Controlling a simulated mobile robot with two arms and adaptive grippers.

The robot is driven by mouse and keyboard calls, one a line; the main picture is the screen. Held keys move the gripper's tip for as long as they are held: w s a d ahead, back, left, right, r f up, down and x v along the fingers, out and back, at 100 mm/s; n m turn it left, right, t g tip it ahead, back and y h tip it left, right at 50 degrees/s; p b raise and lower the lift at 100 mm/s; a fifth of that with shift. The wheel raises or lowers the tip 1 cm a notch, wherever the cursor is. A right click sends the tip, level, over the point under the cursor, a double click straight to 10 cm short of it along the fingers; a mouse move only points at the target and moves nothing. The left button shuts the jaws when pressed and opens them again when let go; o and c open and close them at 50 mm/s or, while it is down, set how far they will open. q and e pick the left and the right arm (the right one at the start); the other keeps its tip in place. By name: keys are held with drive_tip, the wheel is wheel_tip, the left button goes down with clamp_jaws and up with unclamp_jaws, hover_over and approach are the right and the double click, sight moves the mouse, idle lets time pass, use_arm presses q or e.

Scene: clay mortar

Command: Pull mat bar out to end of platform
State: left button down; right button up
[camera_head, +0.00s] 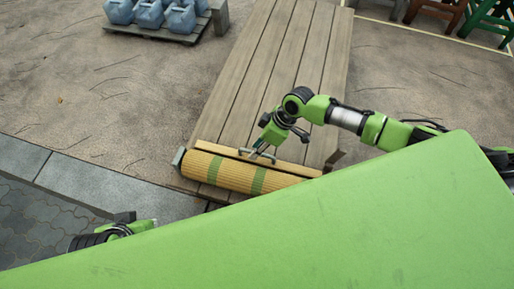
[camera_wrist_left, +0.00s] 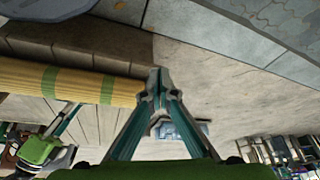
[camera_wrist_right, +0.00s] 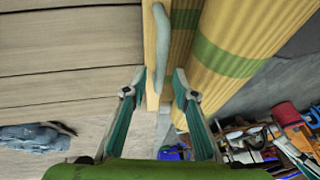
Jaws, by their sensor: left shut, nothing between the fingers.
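The yellow mat roll with green stripes (camera_head: 235,175) lies across the near end of the wooden platform (camera_head: 285,60). A wooden bar (camera_head: 215,149) runs along its far side, with grey metal handles (camera_head: 262,155) on it. My right gripper (camera_head: 262,146) is over the bar near its middle. In the right wrist view its fingers (camera_wrist_right: 157,88) are apart, with the bar between or just beyond them and a curved grey handle (camera_wrist_right: 163,40) ahead. My left gripper (camera_wrist_left: 158,82) is shut and empty beside the roll's end; the roll (camera_wrist_left: 75,80) shows left of it.
Blue jugs (camera_head: 150,14) stand on a pallet at the far left. Coloured stools (camera_head: 440,10) stand at the far right. A stone kerb (camera_head: 90,180) runs along the left near side. The platform beyond the bar is bare. My green body covers the foreground.

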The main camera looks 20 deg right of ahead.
clamp_jaws()
drive_tip(key=shift+w, duration=0.1)
